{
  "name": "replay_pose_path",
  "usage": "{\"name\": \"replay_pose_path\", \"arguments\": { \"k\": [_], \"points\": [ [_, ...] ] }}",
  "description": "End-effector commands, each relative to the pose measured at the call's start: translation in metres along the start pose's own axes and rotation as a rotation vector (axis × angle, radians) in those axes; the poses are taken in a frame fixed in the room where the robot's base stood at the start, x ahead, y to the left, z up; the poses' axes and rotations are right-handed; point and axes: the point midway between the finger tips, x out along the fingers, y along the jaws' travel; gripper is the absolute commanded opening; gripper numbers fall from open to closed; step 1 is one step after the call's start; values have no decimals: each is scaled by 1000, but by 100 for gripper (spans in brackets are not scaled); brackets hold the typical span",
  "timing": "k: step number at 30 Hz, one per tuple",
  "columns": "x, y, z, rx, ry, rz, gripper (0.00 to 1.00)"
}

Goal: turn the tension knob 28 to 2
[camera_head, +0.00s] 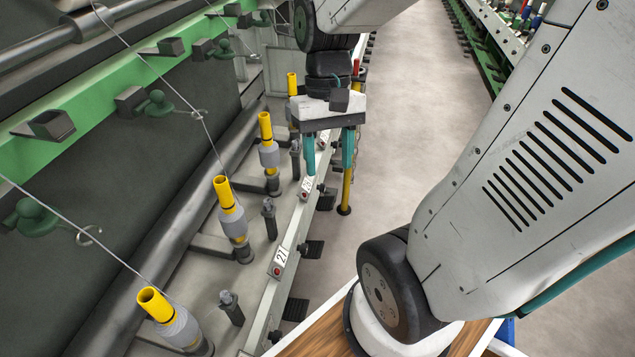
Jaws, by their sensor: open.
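My gripper (329,165) hangs at upper centre with its two teal fingers spread apart and pointing down. Nothing shows held between them. The plate that appears to read 28 (306,188) is on the machine's front rail, close by the left fingertip in the picture. A dark upright post (295,160) stands behind that plate, left of the left finger. I cannot tell for sure that this post is tension knob 28, and no dial setting is readable. The plate marked 27 (281,262) is nearer, with a similar dark post (269,218) behind it.
Yellow-topped spindles (232,215) with grey yarn line the left, threads running up to a green rail (95,95). Black brackets (312,250) jut from the front rail. A yellow pole (346,190) stands by the right finger. The aisle floor (420,110) is clear.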

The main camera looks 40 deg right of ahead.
Motion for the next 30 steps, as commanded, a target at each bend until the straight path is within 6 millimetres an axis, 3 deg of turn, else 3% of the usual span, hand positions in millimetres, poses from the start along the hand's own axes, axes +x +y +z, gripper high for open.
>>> {"name": "replay_pose_path", "arguments": {
  "k": [17,30],
  "points": [
    [81,45,-123,371,-381,-484,51],
    [185,102,-215,635,-481,-989,51]
  ]
}}
